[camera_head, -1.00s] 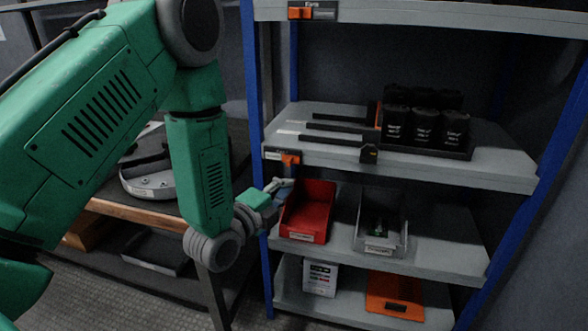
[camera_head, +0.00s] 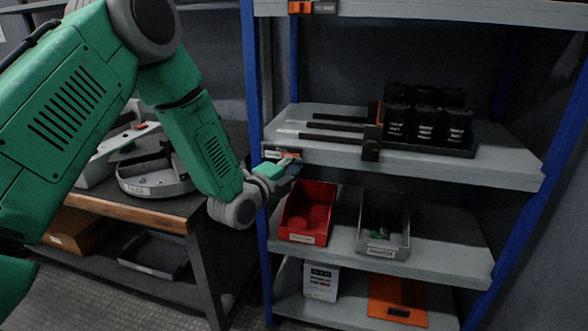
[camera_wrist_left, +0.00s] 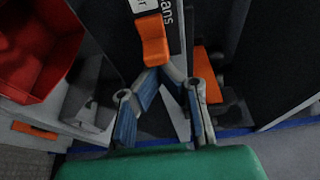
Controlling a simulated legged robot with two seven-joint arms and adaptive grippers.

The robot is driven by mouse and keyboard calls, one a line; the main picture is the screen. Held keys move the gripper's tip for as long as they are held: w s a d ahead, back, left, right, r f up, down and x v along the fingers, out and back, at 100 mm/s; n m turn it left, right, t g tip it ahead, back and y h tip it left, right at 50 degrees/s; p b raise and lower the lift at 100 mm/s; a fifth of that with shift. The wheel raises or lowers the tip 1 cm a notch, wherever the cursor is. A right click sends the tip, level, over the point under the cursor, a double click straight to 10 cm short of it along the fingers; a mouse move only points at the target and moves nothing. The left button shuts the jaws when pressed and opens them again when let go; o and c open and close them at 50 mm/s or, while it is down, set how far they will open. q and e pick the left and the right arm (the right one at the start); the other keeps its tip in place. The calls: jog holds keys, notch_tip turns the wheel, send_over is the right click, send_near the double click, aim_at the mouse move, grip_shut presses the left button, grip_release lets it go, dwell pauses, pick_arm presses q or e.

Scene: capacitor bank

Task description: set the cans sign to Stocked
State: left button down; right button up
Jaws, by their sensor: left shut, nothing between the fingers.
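The cans sign (camera_head: 271,154) is on the front edge of the middle shelf, at its left end, partly hidden by my left gripper (camera_head: 294,165). In the left wrist view, the cans sign (camera_wrist_left: 173,22) shows part of its lettering, and its orange slider (camera_wrist_left: 152,40) stands out beside it. My left gripper (camera_wrist_left: 161,73) is shut and empty, with its fingertips close to the lower end of the slider. I cannot tell whether they touch it. The word Stocked is not readable. My right gripper is not in view.
Black cans (camera_head: 425,122) stand on the middle shelf (camera_head: 470,170), right of dark dividers. Below are a red bin (camera_head: 308,208) and a grey bin (camera_head: 383,225). A blue post (camera_head: 254,120) stands left of the sign. Another orange-tabbed sign (camera_head: 312,7) is on the top shelf.

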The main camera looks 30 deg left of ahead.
aim_at(282, 156)
pick_arm(q)
jog(key=shift+a, duration=0.25)
jog(key=a, duration=0.1)
jog(key=s+a+p, duration=0.1)
jog(key=a, duration=0.3)
jog(key=shift+s+a+p, duration=0.1)
jog(key=shift+s+p, duration=0.2)
